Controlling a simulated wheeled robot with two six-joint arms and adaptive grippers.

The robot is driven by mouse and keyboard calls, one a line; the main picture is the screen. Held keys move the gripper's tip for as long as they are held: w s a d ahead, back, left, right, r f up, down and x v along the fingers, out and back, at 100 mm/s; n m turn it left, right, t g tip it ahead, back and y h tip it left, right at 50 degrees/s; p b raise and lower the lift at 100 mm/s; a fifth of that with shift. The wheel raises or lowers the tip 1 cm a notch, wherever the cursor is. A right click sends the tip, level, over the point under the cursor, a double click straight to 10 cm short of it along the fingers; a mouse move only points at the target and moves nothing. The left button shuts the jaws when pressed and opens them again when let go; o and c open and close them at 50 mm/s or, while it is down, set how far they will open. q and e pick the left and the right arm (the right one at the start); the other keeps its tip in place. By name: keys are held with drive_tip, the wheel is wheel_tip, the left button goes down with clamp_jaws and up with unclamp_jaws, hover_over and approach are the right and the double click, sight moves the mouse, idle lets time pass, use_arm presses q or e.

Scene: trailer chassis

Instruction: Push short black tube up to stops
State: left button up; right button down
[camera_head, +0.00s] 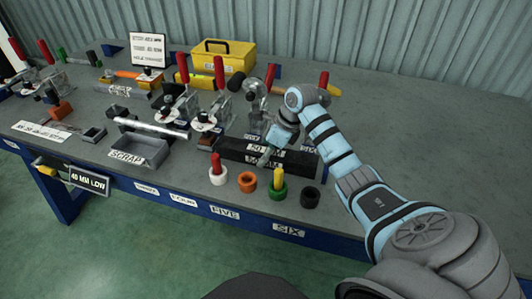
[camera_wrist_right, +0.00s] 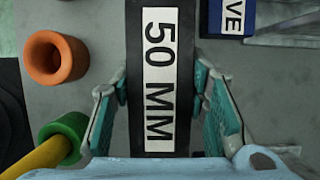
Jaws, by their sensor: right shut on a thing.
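A black tube with a white 50 MM label (camera_wrist_right: 158,20) runs up the middle of the right wrist view. My right gripper (camera_wrist_right: 160,88) has one finger on each side of it and is shut on it. In the head view the black tube (camera_head: 232,147) lies across the bench at the middle right, and my right gripper (camera_head: 268,154) reaches down onto it from the right. My arm and gripper hide part of the tube. I cannot make out the stops clearly. My left gripper is not in view.
Toggle clamps with red handles (camera_head: 219,75) stand behind the tube. A grey SCRAP tray (camera_head: 140,150) sits left, a yellow toolbox (camera_head: 222,58) behind. The bench's right side is clear.

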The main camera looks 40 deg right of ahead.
drive_tip(key=shift+s+d, duration=0.6)
drive_tip(key=shift+s, duration=0.2)
drive_tip(key=shift+w+d, duration=0.15)
drive_tip(key=shift+d, duration=0.15)
idle(0.6)
drive_tip(key=c, duration=1.1)
unclamp_jaws()
drive_tip(key=shift+o, duration=1.3)
drive_tip(key=shift+d, duration=0.15)
drive_tip(key=shift+r, duration=0.2)
wheel_tip(320, 180, up, 10)
drive_tip(key=shift+f, duration=0.15)
